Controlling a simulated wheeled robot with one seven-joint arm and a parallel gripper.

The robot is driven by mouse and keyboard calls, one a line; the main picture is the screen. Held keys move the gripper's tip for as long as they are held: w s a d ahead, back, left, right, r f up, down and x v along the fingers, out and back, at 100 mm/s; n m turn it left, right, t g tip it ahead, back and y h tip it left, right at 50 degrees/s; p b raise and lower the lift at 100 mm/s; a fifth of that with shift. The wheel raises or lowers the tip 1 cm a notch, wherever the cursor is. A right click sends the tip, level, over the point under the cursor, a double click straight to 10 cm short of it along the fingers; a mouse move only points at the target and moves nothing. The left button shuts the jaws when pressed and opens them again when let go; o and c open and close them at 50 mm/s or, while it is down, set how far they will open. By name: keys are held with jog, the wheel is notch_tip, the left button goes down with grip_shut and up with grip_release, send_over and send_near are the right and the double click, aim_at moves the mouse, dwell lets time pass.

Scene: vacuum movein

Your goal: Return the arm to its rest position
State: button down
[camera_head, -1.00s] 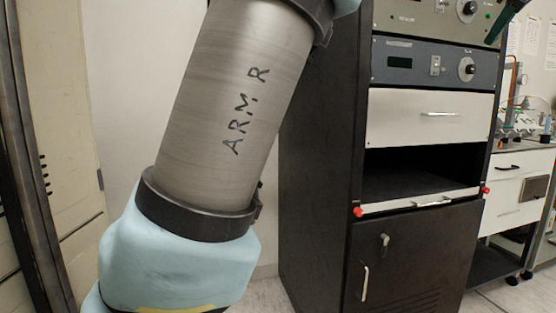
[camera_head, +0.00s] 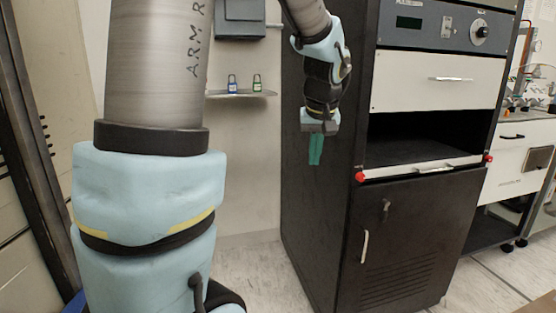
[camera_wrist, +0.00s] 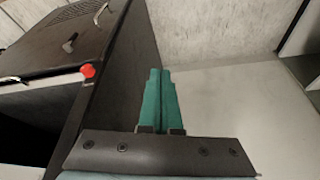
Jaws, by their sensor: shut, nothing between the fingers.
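My gripper (camera_head: 316,150) hangs pointing down in the head view, in front of the dark left side of the rack cabinet. Its green fingers are together with nothing between them. In the wrist view the two green fingers (camera_wrist: 158,95) lie side by side, touching, beside the cabinet's edge. My arm is bent: a thick grey link marked "ARM R" (camera_head: 160,70) fills the left of the head view, and the forearm comes down from the top middle.
The black rack cabinet (camera_head: 420,230) stands right of my gripper, with an open bay and red knobs (camera_head: 361,177) on its ledge. A small wall shelf (camera_head: 240,94) carries two padlocks. A bench (camera_head: 525,150) is at far right. Floor (camera_head: 262,275) left of the cabinet is clear.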

jog(key=s+a+f+m+g+p, duration=0.1)
jog(key=s+a+f, duration=0.5)
jog(key=s+a, duration=0.15)
jog(key=s+a+f+g, duration=0.2)
jog(key=s+a+f, duration=0.35)
jog(key=a, duration=0.25)
notch_tip(320, 180, up, 16)
jog(key=p, duration=1.5)
